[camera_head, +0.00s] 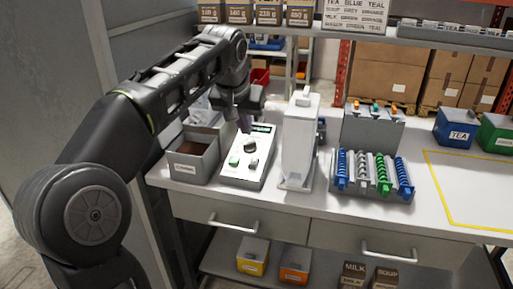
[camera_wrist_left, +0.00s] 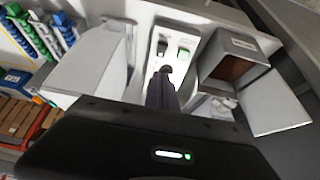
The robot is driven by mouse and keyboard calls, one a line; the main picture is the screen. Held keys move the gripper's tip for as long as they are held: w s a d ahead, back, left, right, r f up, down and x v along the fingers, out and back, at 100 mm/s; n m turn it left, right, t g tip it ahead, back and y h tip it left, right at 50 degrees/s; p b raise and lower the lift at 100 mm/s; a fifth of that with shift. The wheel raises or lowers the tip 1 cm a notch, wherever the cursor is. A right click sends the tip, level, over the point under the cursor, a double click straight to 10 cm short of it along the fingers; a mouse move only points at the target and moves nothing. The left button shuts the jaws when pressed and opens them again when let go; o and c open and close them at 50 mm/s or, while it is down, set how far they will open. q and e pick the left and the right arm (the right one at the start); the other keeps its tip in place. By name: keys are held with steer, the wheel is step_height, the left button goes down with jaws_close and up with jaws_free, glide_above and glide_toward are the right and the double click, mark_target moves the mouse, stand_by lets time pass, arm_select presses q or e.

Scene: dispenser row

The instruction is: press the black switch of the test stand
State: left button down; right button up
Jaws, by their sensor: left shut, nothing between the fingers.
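The test stand (camera_head: 240,178) is a pale box on the bench with a dark display at its far end. Its face has a green button (camera_head: 233,161), a black switch (camera_head: 253,164) beside it, and a dark round knob (camera_head: 251,146) farther back. In the left wrist view the black switch (camera_wrist_left: 162,47) and green button (camera_wrist_left: 183,53) show beyond the fingertips. My left gripper (camera_head: 244,128) is shut and empty, pointing down over the far part of the stand. In the wrist view its fingertips (camera_wrist_left: 164,74) overlap the knob's edge; I cannot tell whether they touch. My right gripper is out of view.
A grey open bin (camera_head: 195,167) stands close left of the stand. A tall white dispenser (camera_head: 298,140) stands close on its right. Farther right is a rack of blue, green and white coils (camera_head: 372,175). The bench front before the stand is clear.

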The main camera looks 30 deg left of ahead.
arm_select(q)
steer(key=w, duration=0.1)
glide_above(252, 166)
step_height(252, 166, down, 9)
steer(key=shift+w+f, duration=0.1)
steer(key=shift+w, duration=0.05)
steer(key=shift+s+d+f, duration=0.1)
steer(key=shift+s+f, duration=0.1)
steer(key=shift+f, duration=0.35)
steer(key=shift+s+f, duration=0.2)
steer(key=shift+f, duration=0.35)
steer(key=shift+s+f, duration=0.15)
steer(key=shift+f, duration=0.45)
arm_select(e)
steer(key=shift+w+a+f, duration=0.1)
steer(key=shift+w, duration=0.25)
arm_select(q)
steer(key=b, duration=0.3)
steer(key=f+t+b, duration=0.1)
steer(key=b, duration=0.2)
steer(key=shift+s+d+f+t+y, duration=0.15)
steer(key=shift+s+t+y, duration=0.15)
steer(key=shift+s, duration=0.05)
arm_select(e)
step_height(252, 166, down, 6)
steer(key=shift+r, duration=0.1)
